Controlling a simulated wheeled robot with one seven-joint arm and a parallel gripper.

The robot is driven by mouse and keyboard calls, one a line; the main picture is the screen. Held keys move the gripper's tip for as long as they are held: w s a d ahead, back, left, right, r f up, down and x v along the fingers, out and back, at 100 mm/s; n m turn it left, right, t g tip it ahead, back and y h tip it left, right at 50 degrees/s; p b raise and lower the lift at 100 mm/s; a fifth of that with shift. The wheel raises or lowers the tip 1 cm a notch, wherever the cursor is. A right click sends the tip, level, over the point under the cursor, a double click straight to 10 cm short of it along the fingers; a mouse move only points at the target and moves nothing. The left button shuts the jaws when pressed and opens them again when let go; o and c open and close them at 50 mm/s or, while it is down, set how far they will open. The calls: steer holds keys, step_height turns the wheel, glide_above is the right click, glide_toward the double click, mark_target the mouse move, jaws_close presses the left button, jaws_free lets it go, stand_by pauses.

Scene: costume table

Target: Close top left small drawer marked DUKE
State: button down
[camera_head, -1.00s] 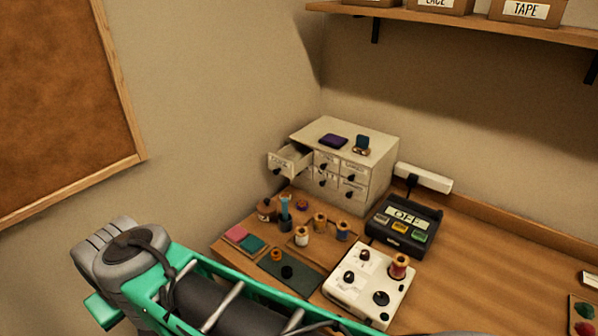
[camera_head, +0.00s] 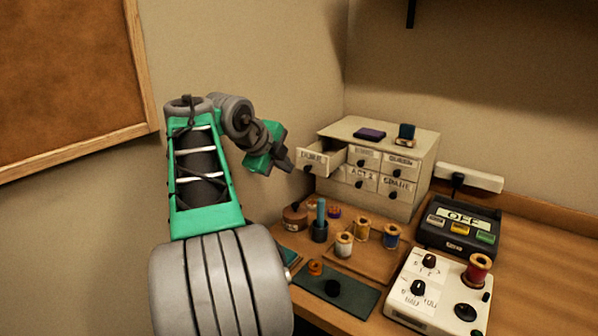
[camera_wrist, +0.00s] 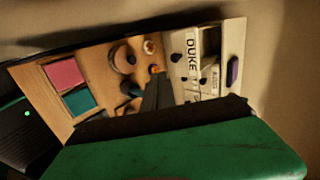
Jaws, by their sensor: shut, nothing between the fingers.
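The top left small drawer (camera_head: 313,160) of the cream cabinet (camera_head: 425,165) is pulled out, and its open top shows. In the wrist view its front carries the label DUKE (camera_wrist: 191,52). My gripper (camera_head: 288,166) is just left of the drawer front in the head view, pointing at it. A small gap seems to lie between them, but I cannot tell whether they touch. In the wrist view the dark fingers (camera_wrist: 158,85) are together and empty, with the DUKE front just beyond and to the right of their tips.
Spools (camera_head: 344,243), a jar (camera_head: 295,216) and a blue-topped holder (camera_head: 320,228) stand in front of the cabinet. A purple block (camera_head: 369,134) lies on its top. A box marked OFF (camera_head: 459,234) stands at right. The wall is close at left.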

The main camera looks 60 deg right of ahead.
steer(key=d+f, duration=0.3)
steer(key=d, duration=0.4)
steer(key=shift+s+d+f+p, duration=0.15)
steer(key=shift+s+f+p, duration=0.15)
steer(key=shift+s+p, duration=0.05)
